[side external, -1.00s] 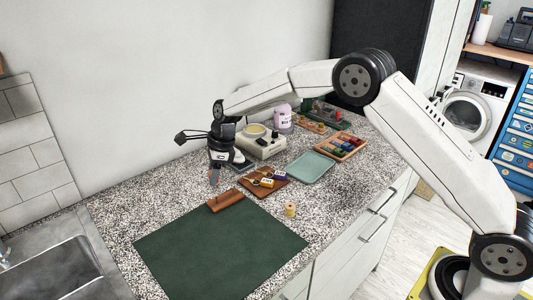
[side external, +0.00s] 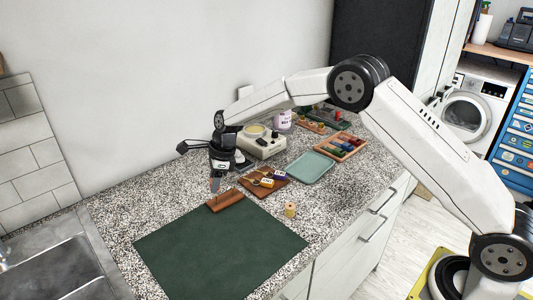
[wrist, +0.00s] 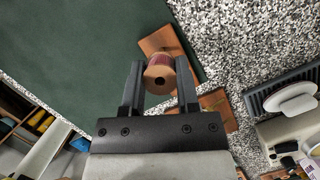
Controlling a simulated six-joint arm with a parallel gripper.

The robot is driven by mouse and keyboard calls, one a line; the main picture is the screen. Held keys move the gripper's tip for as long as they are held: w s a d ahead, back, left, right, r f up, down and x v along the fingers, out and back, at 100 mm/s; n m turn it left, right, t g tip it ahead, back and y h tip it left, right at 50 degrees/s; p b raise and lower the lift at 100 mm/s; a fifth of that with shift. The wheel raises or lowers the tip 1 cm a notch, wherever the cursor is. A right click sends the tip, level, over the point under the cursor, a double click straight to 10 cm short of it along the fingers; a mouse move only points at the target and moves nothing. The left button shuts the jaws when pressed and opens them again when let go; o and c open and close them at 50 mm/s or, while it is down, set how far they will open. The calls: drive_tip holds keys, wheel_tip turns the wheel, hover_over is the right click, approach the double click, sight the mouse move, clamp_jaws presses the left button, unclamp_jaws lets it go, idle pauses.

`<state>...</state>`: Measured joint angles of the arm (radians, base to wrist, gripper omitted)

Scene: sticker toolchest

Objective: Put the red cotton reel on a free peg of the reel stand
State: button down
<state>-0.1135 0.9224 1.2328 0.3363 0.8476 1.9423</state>
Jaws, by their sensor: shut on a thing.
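The brown wooden reel stand (side external: 227,200) lies at the back edge of the green mat. In the side view my gripper (side external: 215,186) is just above the stand's left end. In the wrist view the stand (wrist: 152,44) shows behind the held reel, which hides part of it. I cannot make out its pegs clearly, or whether the reel touches one.
A pale yellow reel (side external: 290,210) stands right of the green mat (side external: 215,250). A brown tray (side external: 250,189) with small items is behind the stand. Further back are a teal tray (side external: 312,168), a wooden box of coloured items (side external: 342,147) and a cream appliance (side external: 262,146).

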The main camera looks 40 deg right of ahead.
drive_tip(key=shift+f, duration=0.75)
drive_tip(key=shift+f, duration=1.65)
idle(1.9)
drive_tip(key=shift+c, duration=1.3)
unclamp_jaws()
drive_tip(key=shift+r, duration=0.1)
drive_tip(key=v, duration=0.7)
drive_tip(key=shift+r, duration=0.3)
drive_tip(key=shift+s+d, duration=0.1)
drive_tip(key=shift+d, duration=0.1)
